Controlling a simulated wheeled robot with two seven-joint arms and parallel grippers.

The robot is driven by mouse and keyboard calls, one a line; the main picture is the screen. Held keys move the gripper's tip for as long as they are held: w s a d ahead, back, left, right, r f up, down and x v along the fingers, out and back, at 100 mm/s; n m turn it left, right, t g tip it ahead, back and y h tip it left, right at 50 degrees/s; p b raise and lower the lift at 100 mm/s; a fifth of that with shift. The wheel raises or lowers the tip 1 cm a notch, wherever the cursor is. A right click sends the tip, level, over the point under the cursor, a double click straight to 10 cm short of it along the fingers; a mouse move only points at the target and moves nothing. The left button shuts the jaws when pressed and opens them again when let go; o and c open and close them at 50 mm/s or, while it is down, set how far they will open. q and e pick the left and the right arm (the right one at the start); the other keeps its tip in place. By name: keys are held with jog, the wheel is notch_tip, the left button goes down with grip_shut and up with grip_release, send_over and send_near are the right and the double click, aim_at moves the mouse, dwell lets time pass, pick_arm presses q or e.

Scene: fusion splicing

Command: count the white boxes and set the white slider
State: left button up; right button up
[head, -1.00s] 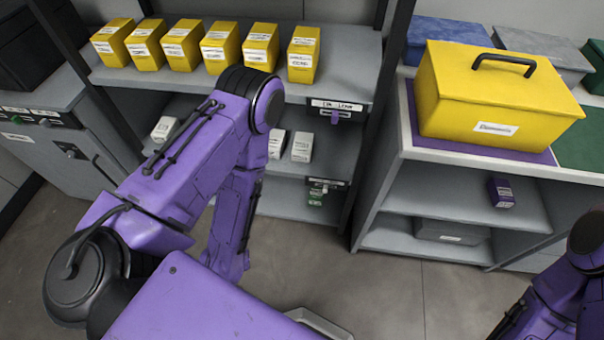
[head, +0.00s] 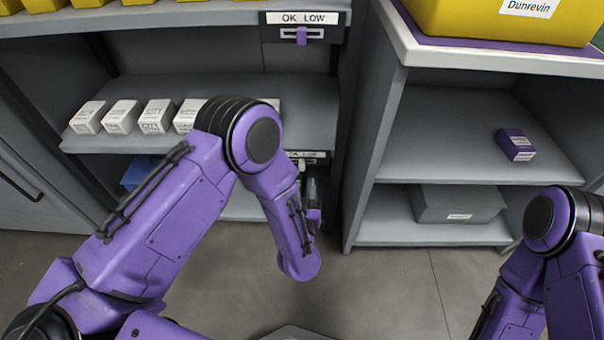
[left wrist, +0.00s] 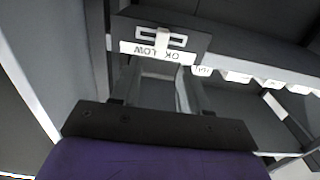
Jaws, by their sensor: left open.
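Several white boxes stand in a row on the middle shelf, from the box at the left end (head: 87,117) to one (head: 188,114) beside my left arm. My arm hides part of the row. In the left wrist view some boxes (left wrist: 238,77) show at the right. The white slider (left wrist: 162,40) sits in a slot beside an upside-down OK LOW label (left wrist: 158,53). In the head view its plate (head: 308,155) is on the middle shelf's edge. My left gripper (left wrist: 157,88) is open and empty, its fingers pointing towards that plate, apparently short of the slider. My right gripper is out of view.
A purple slider (head: 302,36) is on the upper shelf's OK LOW plate. A blue object (head: 137,172) lies below the boxes. The right-hand shelf unit (head: 385,130) holds a purple box (head: 515,144) and a grey box (head: 458,203). Open floor (head: 400,290) lies in front.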

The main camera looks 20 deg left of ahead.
aim_at(302, 165)
pick_arm(q)
jog(key=b+x, duration=0.1)
jog(key=x, duration=0.6)
jog(key=shift+w+a+f, duration=0.1)
jog(key=shift+w, duration=0.1)
grip_shut()
